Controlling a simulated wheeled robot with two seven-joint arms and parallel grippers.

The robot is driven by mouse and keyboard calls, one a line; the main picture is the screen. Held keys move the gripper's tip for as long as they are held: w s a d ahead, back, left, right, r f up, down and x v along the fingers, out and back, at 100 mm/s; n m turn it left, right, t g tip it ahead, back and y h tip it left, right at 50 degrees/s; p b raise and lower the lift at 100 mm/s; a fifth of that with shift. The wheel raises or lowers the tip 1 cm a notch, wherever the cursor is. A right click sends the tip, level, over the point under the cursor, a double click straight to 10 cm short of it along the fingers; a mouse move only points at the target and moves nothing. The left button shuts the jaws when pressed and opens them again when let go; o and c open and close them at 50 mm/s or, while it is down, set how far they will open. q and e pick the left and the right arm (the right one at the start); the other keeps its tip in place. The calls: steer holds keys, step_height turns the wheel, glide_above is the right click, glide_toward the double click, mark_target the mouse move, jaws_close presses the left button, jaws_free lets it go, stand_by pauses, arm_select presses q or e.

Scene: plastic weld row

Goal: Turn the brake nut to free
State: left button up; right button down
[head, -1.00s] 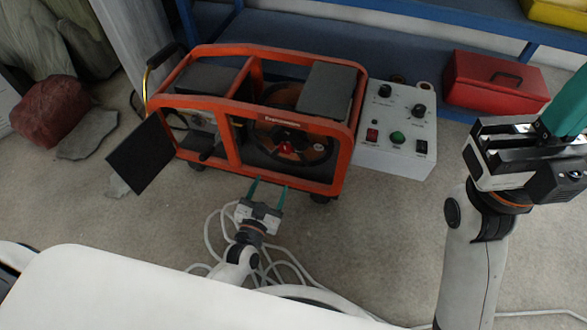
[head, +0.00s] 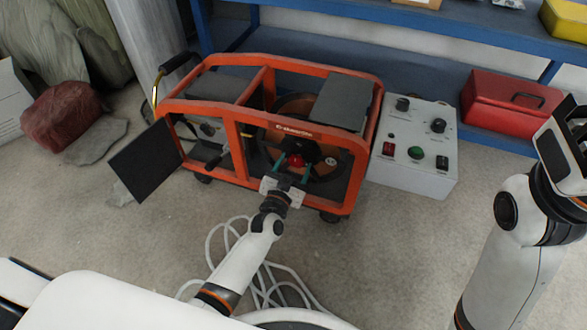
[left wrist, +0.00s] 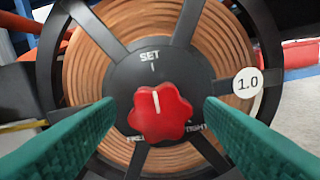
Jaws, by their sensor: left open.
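The brake nut is a red lobed knob (left wrist: 160,113) with a white pointer line, on the dark hub of a wire spool (left wrist: 120,45). The hub reads SET at the top, FREE at lower left, partly covered, and TIGHT at lower right. The pointer line points up at SET. In the head view the red knob (head: 295,160) sits inside the orange-framed machine. My left gripper (head: 292,170) is open, its teal fingers either side of the knob; in the left wrist view gaps show beside it. My right gripper (head: 573,145) is cut off at the right edge.
The orange frame (head: 245,185) surrounds the spool closely. A grey control box (head: 415,178) with knobs and buttons stands right of it. A red toolbox (head: 512,102) is on the blue shelf. A black panel (head: 145,160) hangs open at left. White cable (head: 240,250) lies on the floor.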

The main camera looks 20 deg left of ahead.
arm_select(q)
steer(key=c, duration=1)
steer(key=shift+o, duration=0.2)
